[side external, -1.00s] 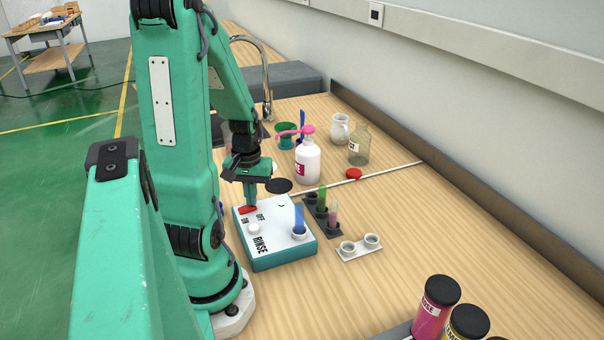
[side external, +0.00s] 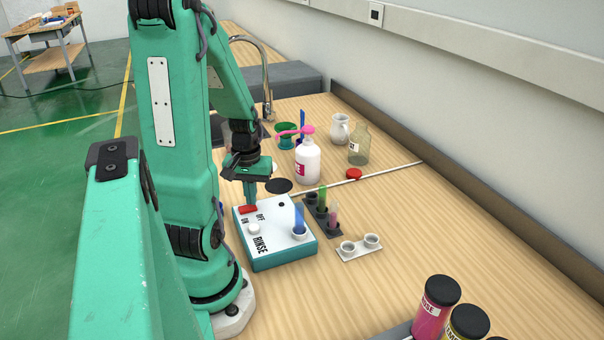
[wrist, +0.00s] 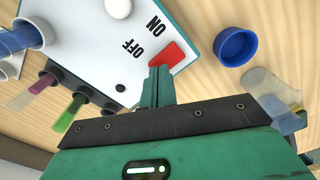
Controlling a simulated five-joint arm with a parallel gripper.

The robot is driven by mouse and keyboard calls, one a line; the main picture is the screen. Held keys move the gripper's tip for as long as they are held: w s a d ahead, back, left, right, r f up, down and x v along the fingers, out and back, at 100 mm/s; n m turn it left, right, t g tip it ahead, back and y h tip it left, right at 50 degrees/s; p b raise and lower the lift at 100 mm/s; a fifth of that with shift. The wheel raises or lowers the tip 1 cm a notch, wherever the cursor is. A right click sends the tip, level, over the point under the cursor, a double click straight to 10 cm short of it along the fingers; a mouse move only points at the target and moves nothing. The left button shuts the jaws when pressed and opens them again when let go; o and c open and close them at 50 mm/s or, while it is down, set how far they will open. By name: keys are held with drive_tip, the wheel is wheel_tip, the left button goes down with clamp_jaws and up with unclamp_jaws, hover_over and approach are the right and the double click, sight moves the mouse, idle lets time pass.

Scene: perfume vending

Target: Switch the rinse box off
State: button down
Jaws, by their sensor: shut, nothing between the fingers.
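The rinse box (side external: 275,252) is a white-topped teal box marked RINSE, ON and OFF, on the wooden bench beside my base. Its red switch (side external: 248,209) sits at the far left edge of the top, by the lettering. The small round indicator (side external: 281,204) on the top is dark. In the wrist view the red switch (wrist: 168,56) lies just beyond my fingertips, with the dark indicator (wrist: 120,88) to the left. My gripper (side external: 249,201) is shut and empty, pointing down at the switch's OFF end. Its tips look at or just above the switch; contact is unclear.
A white knob (side external: 253,229) and a holder with a blue tube (side external: 298,219) are on the box. A tube rack (side external: 322,217), a white double holder (side external: 360,247) and a pink-topped bottle (side external: 308,162) stand nearby. A blue cup (wrist: 236,47) shows in the wrist view.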

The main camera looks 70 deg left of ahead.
sight(256, 206)
drive_tip(key=shift+r, duration=3.1)
drive_tip(key=w+d+r+m+t, duration=0.2)
drive_tip(key=d+r+m, duration=0.4)
drive_tip(key=d, duration=0.5)
drive_tip(key=w+d+r+m+t, duration=0.3)
drive_tip(key=w+d+r+m, duration=0.2)
drive_tip(key=d, duration=0.6)
drive_tip(key=shift+w+r+m+t, duration=0.2)
drive_tip(key=shift+r+m+t, duration=0.1)
drive_tip(key=shift+r+m, duration=0.3)
drive_tip(key=shift+a, duration=0.15)
